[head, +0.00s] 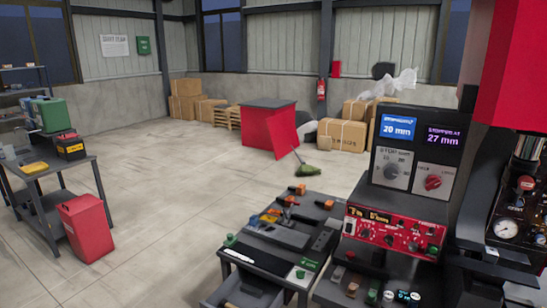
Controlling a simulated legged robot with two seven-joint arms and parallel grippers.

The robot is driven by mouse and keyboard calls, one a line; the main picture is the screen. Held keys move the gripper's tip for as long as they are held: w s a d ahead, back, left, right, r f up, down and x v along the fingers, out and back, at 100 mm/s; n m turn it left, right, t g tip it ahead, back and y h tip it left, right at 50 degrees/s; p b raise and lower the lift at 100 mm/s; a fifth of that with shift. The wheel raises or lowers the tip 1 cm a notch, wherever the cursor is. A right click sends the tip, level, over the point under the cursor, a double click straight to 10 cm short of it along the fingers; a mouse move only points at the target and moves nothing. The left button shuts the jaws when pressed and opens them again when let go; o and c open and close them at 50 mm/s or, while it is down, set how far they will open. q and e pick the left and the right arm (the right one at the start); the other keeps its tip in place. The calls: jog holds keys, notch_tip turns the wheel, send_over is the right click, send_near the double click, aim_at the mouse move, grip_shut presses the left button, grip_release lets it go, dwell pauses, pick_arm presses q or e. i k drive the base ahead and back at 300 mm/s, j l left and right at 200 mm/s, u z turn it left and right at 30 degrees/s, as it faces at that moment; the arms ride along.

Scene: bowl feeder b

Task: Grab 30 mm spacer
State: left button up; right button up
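I cannot pick out a 30 mm spacer by its label. The machine's blue screen (397,126) reads 20 mm, and the purple display (441,138) seems to read 27 mm. Neither of my grippers shows in the head view.
A dark workbench (262,262) with orange-handled and green items stands left of the machine. A red cabinet (268,128) and cardboard boxes (341,135) stand behind. A red bin (85,228) is beside the left table (62,165).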

aim_at(491, 254)
jog(key=z, duration=1.45)
jog(key=u, duration=0.45)
jog(key=i+l+u, duration=0.1)
jog(key=l+u, duration=0.25)
jog(key=u, duration=0.15)
jog(key=l+u, duration=0.95)
jog(key=i+j, duration=0.05)
jog(key=j, duration=0.05)
